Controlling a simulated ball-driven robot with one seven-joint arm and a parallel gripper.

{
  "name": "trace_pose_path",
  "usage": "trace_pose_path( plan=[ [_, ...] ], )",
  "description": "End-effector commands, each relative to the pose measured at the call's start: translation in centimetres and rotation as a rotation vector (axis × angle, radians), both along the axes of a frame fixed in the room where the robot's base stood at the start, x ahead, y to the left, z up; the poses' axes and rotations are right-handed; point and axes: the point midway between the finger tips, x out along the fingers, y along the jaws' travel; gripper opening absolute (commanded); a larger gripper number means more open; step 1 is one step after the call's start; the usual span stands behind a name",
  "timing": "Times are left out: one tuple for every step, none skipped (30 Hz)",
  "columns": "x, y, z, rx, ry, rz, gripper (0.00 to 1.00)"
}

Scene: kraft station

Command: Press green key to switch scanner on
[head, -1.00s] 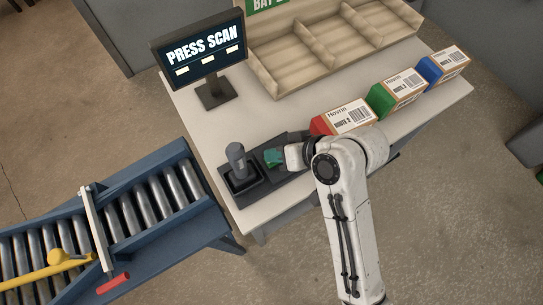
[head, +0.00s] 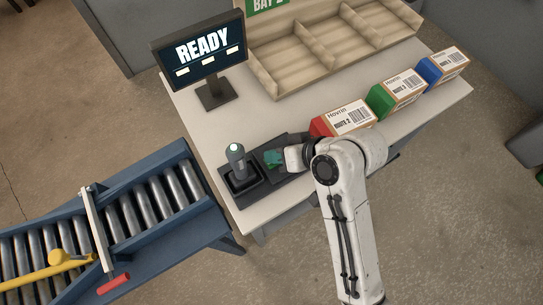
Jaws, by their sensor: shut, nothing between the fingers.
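The green key (head: 271,158) sits on a dark pad near the table's left front edge, partly hidden by my gripper. My gripper (head: 283,160) is shut and empty, with its tips at the key; I cannot tell whether they still touch it. The scanner (head: 236,160) stands upright in its dark cradle left of the key, and a pale green light shows on its top. The monitor (head: 204,53) behind reads "READY".
Three labelled boxes with red (head: 343,119), green (head: 396,92) and blue (head: 443,65) ends stand right of my gripper. An empty divided wooden tray (head: 330,40) is at the back. A roller conveyor (head: 130,215) with a red-handled bar lies at the left.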

Motion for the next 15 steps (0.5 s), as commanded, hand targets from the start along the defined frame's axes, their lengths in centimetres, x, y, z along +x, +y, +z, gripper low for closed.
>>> trace_pose_path(
  plan=[
    [0.0, 0.0, 0.4, -0.001, 0.002, 0.0, 0.0],
    [0.0, 0.0, 0.6, -0.001, 0.002, 0.0, 0.0],
    [0.0, 0.0, 0.8, -0.001, 0.002, 0.0, 0.0],
    [0.0, 0.0, 0.9, 0.0, 0.001, 0.0, 0.0],
    [0.0, 0.0, 1.1, 0.0, 0.001, 0.0, 0.0],
    [0.0, 0.0, 1.3, 0.0, 0.001, 0.0, 0.0],
    [0.0, 0.0, 1.4, 0.0, 0.001, 0.0, 0.0],
    [0.0, 0.0, 1.5, 0.0, 0.001, 0.0, 0.0],
    [0.0, 0.0, 1.6, 0.0, 0.001, 0.0, 0.0],
    [0.0, 0.0, 1.6, 0.0, 0.001, 0.0, 0.0],
    [0.0, 0.0, 1.6, 0.0, 0.001, 0.0, 0.0],
    [0.0, 0.0, 1.6, 0.0, 0.001, 0.001, 0.0],
    [0.0, 0.0, 1.5, 0.0, 0.001, 0.001, 0.0],
    [0.0, 0.0, 1.5, 0.0, 0.001, 0.001, 0.0],
    [0.0, 0.0, 1.5, 0.0, 0.001, 0.001, 0.0]
  ],
)
